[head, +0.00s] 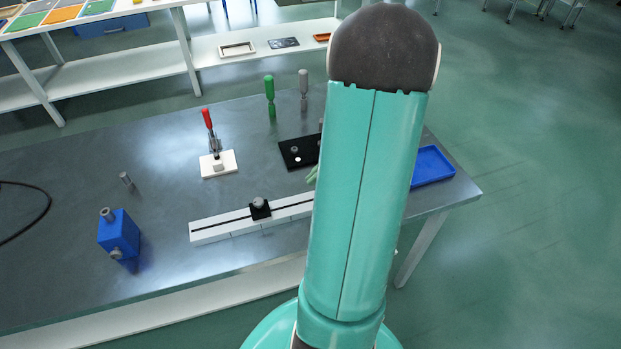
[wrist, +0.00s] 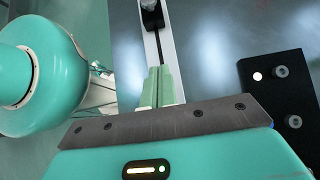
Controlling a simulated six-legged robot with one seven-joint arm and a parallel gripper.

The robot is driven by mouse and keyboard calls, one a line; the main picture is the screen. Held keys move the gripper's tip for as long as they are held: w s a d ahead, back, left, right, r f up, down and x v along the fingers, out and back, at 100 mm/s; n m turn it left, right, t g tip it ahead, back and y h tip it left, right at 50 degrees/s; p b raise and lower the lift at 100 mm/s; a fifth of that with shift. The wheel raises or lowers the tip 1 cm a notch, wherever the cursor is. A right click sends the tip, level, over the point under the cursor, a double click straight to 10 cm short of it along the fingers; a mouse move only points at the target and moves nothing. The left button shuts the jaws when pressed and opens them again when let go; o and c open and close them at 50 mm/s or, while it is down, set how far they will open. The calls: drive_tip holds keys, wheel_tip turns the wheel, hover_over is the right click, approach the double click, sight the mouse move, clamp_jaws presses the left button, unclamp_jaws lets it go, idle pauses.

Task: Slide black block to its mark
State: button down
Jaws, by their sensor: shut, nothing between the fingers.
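The black block (head: 260,212) with a round grey knob sits on the white rail (head: 212,229), over its dark slot, around the middle of the rail's visible length. In the wrist view the block (wrist: 152,18) is at the top edge, partly cut off. My gripper (wrist: 159,72) is shut and empty, its pale green fingers over the rail and apart from the block. In the head view the fingertips (head: 312,175) just show beside my arm, which hides the rail's right end. Faint lines show on the rail's front face; I cannot tell which is the mark.
A black plate with knobs (head: 291,153) lies behind the rail, and a red-handled clamp (head: 218,163) stands on a white base. A blue block (head: 119,235) is at left, a blue tray (head: 432,166) at right. Green (head: 270,98) and grey (head: 304,85) handles stand at the back.

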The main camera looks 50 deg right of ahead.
approach(276, 209)
drive_tip(key=f, duration=0.1)
drive_tip(key=a+f, duration=0.1)
drive_tip(key=w+f, duration=0.1)
drive_tip(key=shift+a+f, duration=0.25)
drive_tip(key=shift+a, duration=0.15)
drive_tip(key=shift+w+a+r, duration=0.1)
drive_tip(key=shift+w+a, duration=0.25)
drive_tip(key=shift+a, duration=0.2)
drive_tip(key=shift+w+a+r, duration=0.1)
drive_tip(key=shift+w+a, duration=0.25)
drive_tip(key=shift+a, duration=0.2)
drive_tip(key=shift+w+a, duration=0.3)
drive_tip(key=shift+a, duration=0.1)
drive_tip(key=shift+w+a, duration=0.45)
drive_tip(key=shift+a, duration=0.2)
drive_tip(key=shift+d, duration=0.1)
